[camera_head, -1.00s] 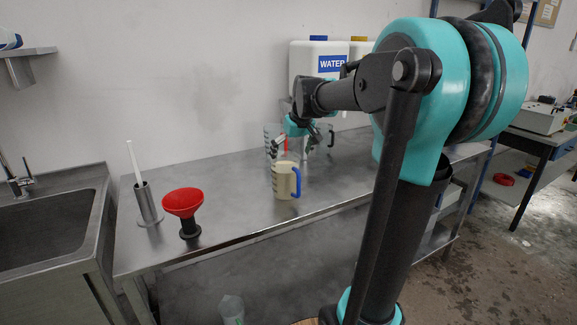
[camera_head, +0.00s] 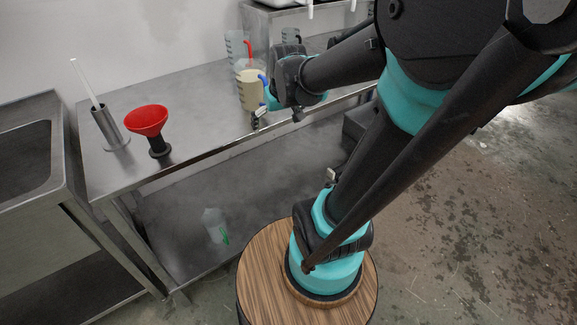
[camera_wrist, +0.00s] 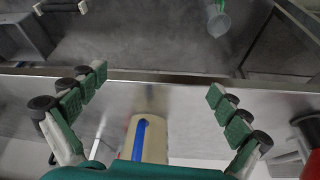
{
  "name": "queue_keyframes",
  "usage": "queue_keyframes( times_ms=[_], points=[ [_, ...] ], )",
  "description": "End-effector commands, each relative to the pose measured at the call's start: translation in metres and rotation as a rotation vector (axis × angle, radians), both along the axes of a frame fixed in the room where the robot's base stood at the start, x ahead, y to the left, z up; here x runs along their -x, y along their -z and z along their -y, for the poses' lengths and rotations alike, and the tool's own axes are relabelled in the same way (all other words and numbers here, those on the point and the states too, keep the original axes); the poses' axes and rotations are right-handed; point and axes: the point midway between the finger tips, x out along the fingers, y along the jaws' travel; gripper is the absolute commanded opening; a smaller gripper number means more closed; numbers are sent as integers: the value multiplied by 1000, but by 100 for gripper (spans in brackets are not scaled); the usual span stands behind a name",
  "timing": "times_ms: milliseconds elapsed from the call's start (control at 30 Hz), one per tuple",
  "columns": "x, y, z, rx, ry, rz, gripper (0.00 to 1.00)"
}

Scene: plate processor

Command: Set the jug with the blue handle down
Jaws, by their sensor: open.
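The jug with the blue handle (camera_head: 249,92) stands upright on the steel table near its front edge, with pale cream contents. Its blue handle faces my gripper (camera_head: 278,116), which is at the table's front edge, just right of and in front of the jug. In the wrist view the jug (camera_wrist: 153,146) shows at the bottom, partly hidden by my gripper's teal body. My gripper's fingers (camera_wrist: 157,84) are spread wide with nothing between their tips. I cannot tell how far the handle is from the palm.
A clear jug with a red handle (camera_head: 236,46) stands close behind. A red funnel (camera_head: 147,121) and a metal holder with a white stick (camera_head: 108,127) stand on the left. The table between funnel and jug is clear.

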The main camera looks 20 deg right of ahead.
Motion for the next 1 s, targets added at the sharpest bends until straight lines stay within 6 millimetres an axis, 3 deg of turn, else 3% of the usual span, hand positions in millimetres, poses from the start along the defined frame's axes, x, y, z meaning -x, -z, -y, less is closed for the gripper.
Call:
queue_keyframes(
  times_ms=[33, 100, 200, 300, 1000],
  points=[
    [25, 24, 1, 0, 23, -1, 100],
    [54, 50, 4, 1, 56, -2, 100],
    [85, 76, 6, 0, 89, -2, 100],
    [103, 90, 8, 0, 110, -2, 100],
    [108, 95, 8, 0, 116, -2, 100]
  ],
)
